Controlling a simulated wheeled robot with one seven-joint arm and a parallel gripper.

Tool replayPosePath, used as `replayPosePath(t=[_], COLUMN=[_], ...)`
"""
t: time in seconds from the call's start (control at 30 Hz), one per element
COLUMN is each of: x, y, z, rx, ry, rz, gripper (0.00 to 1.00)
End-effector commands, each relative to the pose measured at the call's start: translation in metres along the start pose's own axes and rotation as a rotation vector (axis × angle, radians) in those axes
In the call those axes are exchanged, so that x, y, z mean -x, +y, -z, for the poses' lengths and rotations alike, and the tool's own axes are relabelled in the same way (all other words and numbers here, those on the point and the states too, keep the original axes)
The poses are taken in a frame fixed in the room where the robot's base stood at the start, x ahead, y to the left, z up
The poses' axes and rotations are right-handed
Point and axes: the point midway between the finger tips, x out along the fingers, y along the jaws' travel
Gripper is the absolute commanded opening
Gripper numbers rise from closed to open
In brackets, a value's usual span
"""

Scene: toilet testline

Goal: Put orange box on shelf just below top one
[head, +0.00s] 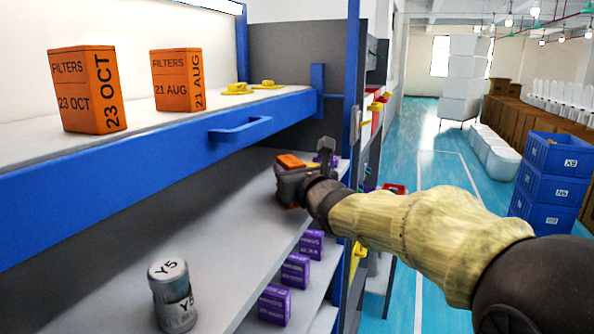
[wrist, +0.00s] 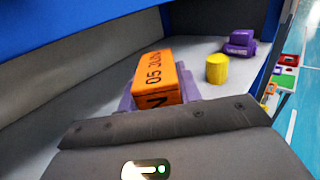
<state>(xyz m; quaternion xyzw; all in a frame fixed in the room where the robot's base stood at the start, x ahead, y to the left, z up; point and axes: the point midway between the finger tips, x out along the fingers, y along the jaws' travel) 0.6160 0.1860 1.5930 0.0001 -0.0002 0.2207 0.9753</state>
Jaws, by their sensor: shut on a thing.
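The orange box (wrist: 165,80), marked "05 JUN", is at my gripper (head: 296,180) in the wrist view. Only a small orange part of it (head: 290,161) shows in the head view, the rest hidden by the gripper. My gripper is shut on the box, over the right end of the grey shelf (head: 215,235) below the blue-edged top shelf (head: 150,137). Whether the box touches this shelf cannot be told. Purple shapes (wrist: 126,103) flank the box low down; what they are is unclear.
Two orange filter boxes (head: 88,90) (head: 177,80) and yellow items (head: 238,88) stand on the top shelf. A grey Y5 canister (head: 172,295) stands front left on the grey shelf. A yellow cylinder (wrist: 217,69) and purple toy car (wrist: 240,43) are beyond the held box. Purple boxes (head: 295,270) sit lower.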

Motion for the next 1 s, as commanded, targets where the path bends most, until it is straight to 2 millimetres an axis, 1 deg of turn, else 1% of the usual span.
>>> replayPosePath(t=[0.1, 0.13, 0.17, 0.2, 0.23, 0.63, 0.77, 1.0], x=[0.001, 0.001, 0.001, 0.001, 0.001, 0.003, 0.016, 0.054], y=[-0.005, -0.006, -0.006, -0.007, -0.008, -0.008, -0.007, -0.005], z=[0.002, 0.001, 0.001, 0.001, 0.001, -0.001, 0.001, 0.001], rx=[0.001, 0.001, 0.001, 0.001, 0.001, 0.001, 0.004, 0.006], ry=[-0.001, 0.000, 0.000, 0.000, 0.000, 0.000, -0.002, -0.003], rz=[0.008, 0.009, 0.010, 0.011, 0.012, 0.013, 0.012, 0.011], gripper=[0.08, 0.40, 0.46, 0.54, 0.56, 0.56, 0.56, 0.56])
